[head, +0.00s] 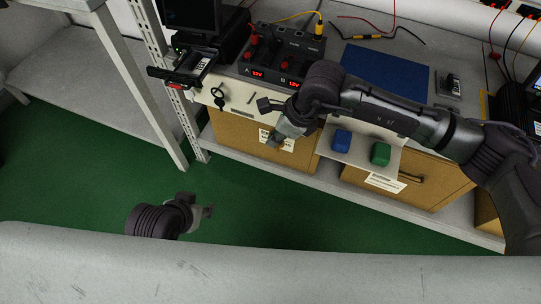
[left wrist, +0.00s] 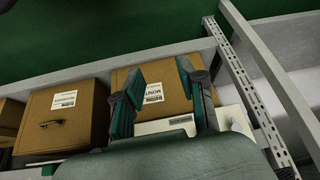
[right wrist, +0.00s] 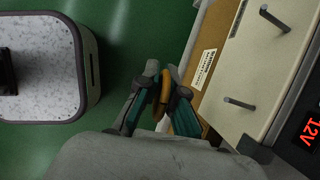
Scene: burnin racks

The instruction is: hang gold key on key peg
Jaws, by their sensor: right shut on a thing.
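The gold key (right wrist: 165,86) is between the fingertips of my right gripper (right wrist: 165,82) in the right wrist view; the fingers hide part of it. In the head view my right gripper (head: 276,142) points down in front of the tan cabinet, below the pale panel (head: 238,98). Two grey pegs show in the right wrist view, a nearer peg (right wrist: 238,103) and a farther peg (right wrist: 272,18); both look bare there. The key and pegs are apart. My left gripper (head: 207,211) is low over the green floor; its fingers (left wrist: 165,95) are spread and empty.
A power unit (head: 285,55) with red displays stands on the bench above. A blue block (head: 341,140) and a green block (head: 381,153) sit on a shelf at right. A rack post (head: 165,75) stands left.

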